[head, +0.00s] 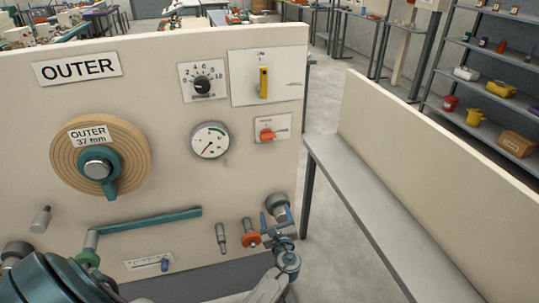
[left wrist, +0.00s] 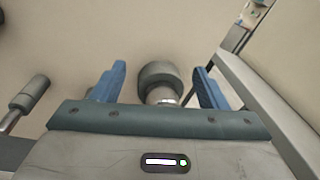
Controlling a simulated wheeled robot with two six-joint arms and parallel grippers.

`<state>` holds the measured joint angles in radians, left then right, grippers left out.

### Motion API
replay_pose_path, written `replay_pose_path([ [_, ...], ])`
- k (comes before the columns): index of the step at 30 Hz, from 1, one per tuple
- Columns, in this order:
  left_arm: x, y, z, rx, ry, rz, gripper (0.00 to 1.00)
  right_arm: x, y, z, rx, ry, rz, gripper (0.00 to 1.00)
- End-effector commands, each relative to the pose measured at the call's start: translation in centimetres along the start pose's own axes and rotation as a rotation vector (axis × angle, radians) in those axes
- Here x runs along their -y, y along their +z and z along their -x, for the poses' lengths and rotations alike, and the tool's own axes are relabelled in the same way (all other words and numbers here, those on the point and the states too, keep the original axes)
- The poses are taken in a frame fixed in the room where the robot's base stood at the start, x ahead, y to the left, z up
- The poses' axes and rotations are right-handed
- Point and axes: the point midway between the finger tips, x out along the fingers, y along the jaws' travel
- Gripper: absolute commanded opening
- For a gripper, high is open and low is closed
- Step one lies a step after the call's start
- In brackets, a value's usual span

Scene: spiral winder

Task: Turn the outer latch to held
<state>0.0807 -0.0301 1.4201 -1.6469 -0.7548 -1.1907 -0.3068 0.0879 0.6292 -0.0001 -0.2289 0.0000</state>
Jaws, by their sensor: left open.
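The upright OUTER panel (head: 225,200) fills the left of the head view. My left gripper (head: 277,222) is low at the panel's right side, well below both. Its blue fingers are open on either side of a grey round knob (head: 275,202). In the left wrist view the knob (left wrist: 159,78) stands between the two fingers, with gaps on both sides. I cannot tell its depth between them. My right gripper is not in view.
A grey handle with an orange collar (head: 250,238) and another grey handle (head: 221,240) stand left of the gripper. A teal crank bar (head: 150,221) and a wooden ring disc (head: 140,150) are further left. A grey bench (head: 350,185) lies right, beyond a floor gap.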

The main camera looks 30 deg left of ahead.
Motion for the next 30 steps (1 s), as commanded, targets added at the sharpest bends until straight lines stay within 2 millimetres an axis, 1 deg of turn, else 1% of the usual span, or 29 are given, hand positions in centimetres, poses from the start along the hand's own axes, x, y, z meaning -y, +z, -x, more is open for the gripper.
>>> replay_pose_path([
  [1, 2.1, 4.9, -0.4, 0.099, -0.006, -0.065, 0.67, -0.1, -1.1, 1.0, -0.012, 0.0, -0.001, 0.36],
  [3, 3.9, 9.8, -0.6, 0.219, 0.003, -0.158, 0.67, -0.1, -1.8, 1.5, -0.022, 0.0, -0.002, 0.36],
  [6, 5.5, 14.7, -0.3, 0.343, 0.027, -0.251, 0.67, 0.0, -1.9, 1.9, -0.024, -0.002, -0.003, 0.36],
  [9, 6.2, 17.3, -0.1, 0.409, 0.046, -0.3, 0.67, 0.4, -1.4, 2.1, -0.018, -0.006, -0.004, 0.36],
  [13, 6.6, 18.7, -0.9, 0.432, 0.053, -0.319, 0.67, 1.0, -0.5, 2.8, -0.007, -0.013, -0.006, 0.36],
  [17, 6.6, 19.7, -2.8, 0.432, 0.052, -0.32, 0.67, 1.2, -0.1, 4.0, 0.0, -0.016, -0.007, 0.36],
  [24, 6.7, 21.5, -7.0, 0.429, 0.052, -0.319, 0.67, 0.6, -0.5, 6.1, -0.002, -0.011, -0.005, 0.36],
  [27, 6.7, 22.0, -8.3, 0.428, 0.052, -0.317, 0.67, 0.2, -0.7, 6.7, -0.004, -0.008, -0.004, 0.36],
  [30, 6.6, 22.2, -9.2, 0.427, 0.051, -0.317, 0.67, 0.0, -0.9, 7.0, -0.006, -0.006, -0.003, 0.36],
])
